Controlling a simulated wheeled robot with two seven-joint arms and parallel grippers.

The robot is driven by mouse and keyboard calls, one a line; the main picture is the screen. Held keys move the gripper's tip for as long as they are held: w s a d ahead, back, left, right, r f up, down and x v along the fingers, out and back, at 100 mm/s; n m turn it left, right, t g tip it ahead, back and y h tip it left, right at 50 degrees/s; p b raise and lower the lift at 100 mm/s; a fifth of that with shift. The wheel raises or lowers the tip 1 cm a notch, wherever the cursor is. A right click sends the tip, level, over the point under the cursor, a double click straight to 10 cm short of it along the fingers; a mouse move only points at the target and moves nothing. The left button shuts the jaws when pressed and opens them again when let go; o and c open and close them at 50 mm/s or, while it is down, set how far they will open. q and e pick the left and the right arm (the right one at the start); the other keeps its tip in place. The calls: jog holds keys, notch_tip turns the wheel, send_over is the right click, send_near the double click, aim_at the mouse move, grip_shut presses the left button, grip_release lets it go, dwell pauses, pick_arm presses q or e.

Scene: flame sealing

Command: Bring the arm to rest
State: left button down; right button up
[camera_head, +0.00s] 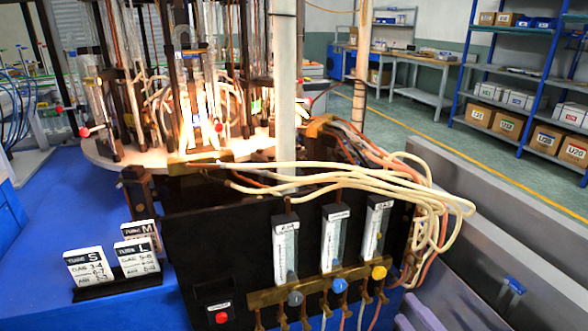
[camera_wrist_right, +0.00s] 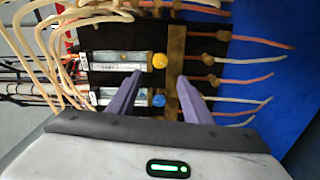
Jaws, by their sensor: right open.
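My right gripper (camera_wrist_right: 159,80) is open in the right wrist view, its two lavender fingers spread apart over the valve panel. In that view the blue knob (camera_wrist_right: 158,100) shows between the fingers and the yellow knob (camera_wrist_right: 160,61) lies just beyond the tips. I see nothing gripped; the depth gap to the knobs is hard to judge. In the head view lavender finger parts (camera_head: 424,314) show at the bottom edge, right of the black panel (camera_head: 240,250). The panel carries three flow tubes with grey (camera_head: 295,298), blue (camera_head: 340,285) and yellow (camera_head: 379,272) knobs. My left gripper is not in view.
Pale hoses (camera_head: 440,205) loop over the panel's right side. A red button (camera_head: 221,317) is at its lower left. Size cards (camera_head: 90,268) stand on the blue table (camera_head: 50,225). Lit glassware (camera_head: 195,110) stands on a round platform behind. Shelves (camera_head: 490,70) are far right.

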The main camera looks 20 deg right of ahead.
jog(key=s+a+f+m+g, duration=0.4)
jog(key=s+a+f+m, duration=0.3)
jog(key=a, duration=0.3)
jog(key=s+a+f+m+g+y, duration=0.1)
jog(key=s+a+f+m+g, duration=0.4)
jog(key=s+a+f+m, duration=0.3)
jog(key=shift+s+a, duration=0.35)
jog(key=shift+a, duration=0.8)
